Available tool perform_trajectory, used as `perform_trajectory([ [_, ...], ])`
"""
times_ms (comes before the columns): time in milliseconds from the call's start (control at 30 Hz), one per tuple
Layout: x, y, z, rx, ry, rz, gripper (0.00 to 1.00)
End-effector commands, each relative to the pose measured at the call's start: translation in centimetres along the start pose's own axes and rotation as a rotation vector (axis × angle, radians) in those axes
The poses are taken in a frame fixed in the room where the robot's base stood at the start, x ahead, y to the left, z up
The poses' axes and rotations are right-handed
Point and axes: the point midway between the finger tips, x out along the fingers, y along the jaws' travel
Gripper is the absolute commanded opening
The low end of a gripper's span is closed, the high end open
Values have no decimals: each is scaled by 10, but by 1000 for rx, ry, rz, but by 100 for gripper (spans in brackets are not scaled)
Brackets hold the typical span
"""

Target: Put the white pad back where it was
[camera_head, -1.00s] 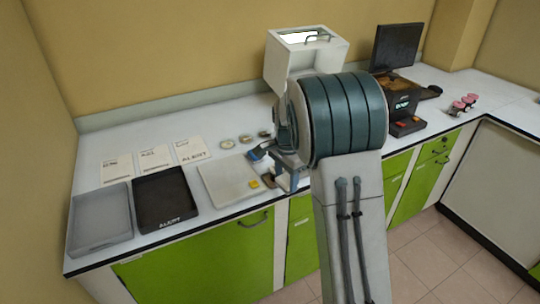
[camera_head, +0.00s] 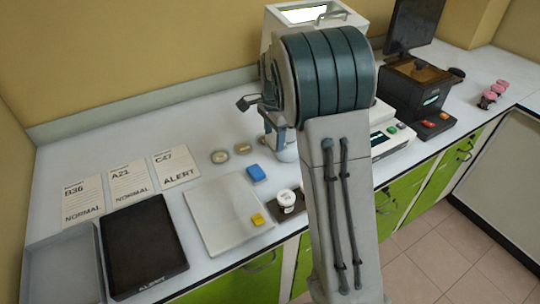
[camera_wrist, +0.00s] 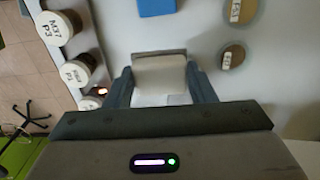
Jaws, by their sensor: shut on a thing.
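The white pad (camera_wrist: 160,76) is between the two fingers of my gripper (camera_wrist: 159,84) in the wrist view. My gripper is shut on it, above the white worktop. A yellow block (camera_head: 258,219) is at the board's right edge.
Round dishes (camera_head: 219,156) lie behind the board. A white-lidded jar (camera_head: 288,197) stands right of it. Left are paper cards (camera_head: 130,182), a black tray (camera_head: 145,245) and a grey tray (camera_head: 62,262). A white instrument (camera_head: 300,17) stands behind my arm.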

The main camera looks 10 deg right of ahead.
Motion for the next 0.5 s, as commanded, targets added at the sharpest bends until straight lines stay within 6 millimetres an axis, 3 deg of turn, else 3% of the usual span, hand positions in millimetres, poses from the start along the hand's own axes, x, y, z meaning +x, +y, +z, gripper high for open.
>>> perform_trajectory([
  [300, 50, 1, -1, 1, -1, 5, 29],
  [500, 67, 0, -1, 1, -1, 2, 29],
])
